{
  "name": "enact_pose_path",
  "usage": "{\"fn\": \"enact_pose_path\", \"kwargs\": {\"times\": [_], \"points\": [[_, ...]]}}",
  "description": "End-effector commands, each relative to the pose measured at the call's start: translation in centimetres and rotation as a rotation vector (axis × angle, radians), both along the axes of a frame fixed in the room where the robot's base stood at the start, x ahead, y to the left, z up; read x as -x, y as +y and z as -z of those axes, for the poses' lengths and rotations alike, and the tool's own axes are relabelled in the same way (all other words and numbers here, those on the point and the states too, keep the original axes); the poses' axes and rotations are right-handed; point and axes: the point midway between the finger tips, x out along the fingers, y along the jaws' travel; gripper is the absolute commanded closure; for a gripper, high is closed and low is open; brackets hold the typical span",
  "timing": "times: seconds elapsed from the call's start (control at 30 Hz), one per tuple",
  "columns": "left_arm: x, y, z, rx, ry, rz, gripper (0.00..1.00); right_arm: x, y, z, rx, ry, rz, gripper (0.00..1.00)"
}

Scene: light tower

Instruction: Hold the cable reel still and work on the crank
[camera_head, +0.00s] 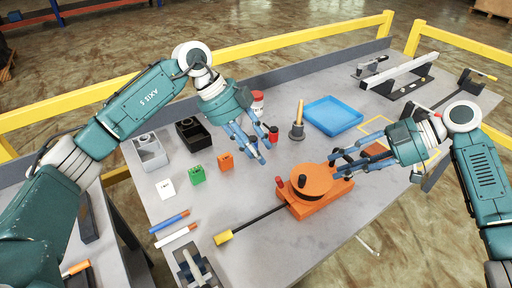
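The orange cable reel (313,181) sits on an orange base (312,205) near the front middle of the grey table. A black cable (258,219) runs from it to a yellow end piece (223,238) at the left. A small red-topped knob (279,182) stands at the reel's left side; I cannot tell if it is the crank. My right gripper (337,165) is at the reel's right side with its fingers spread; contact is unclear. My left gripper (264,150) is above the table, up and left of the reel, open and empty.
A blue tray (332,116) and a grey post with an orange rod (297,128) stand behind the reel. Grey (149,152) and black (193,133) bins and small white, green and orange blocks stand left. Blue and white markers (169,222) lie front left. Yellow rails (290,43) border the back.

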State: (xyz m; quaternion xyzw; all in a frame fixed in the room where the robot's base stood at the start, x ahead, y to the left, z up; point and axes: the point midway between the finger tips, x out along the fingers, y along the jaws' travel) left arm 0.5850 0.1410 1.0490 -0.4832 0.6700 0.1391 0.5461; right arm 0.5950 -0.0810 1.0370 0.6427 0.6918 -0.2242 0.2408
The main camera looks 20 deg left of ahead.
Motion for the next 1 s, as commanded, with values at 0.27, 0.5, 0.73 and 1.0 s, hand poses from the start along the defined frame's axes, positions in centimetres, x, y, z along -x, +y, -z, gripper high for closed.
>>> {"fn": "enact_pose_path", "kwargs": {"times": [0.27, 0.5, 0.73, 1.0], "points": [[-0.1, -1.6, 3.3, -0.009, 0.006, 0.004, 0.64, 0.0, 0.0, 0.0, 0.000, 0.000, 0.000, 0.69], [-0.4, -3.8, 7.0, -0.007, 0.005, 0.003, 0.64, 0.0, 0.0, 0.0, 0.000, 0.000, 0.000, 0.69], [-0.6, -4.9, 9.1, -0.008, 0.004, 0.002, 0.64, 0.0, 0.0, 0.0, 0.000, 0.000, 0.000, 0.69], [-0.6, -5.1, 9.5, -0.008, 0.002, 0.002, 0.64, 0.0, 0.0, 0.0, 0.000, 0.000, 0.000, 0.69]]}}
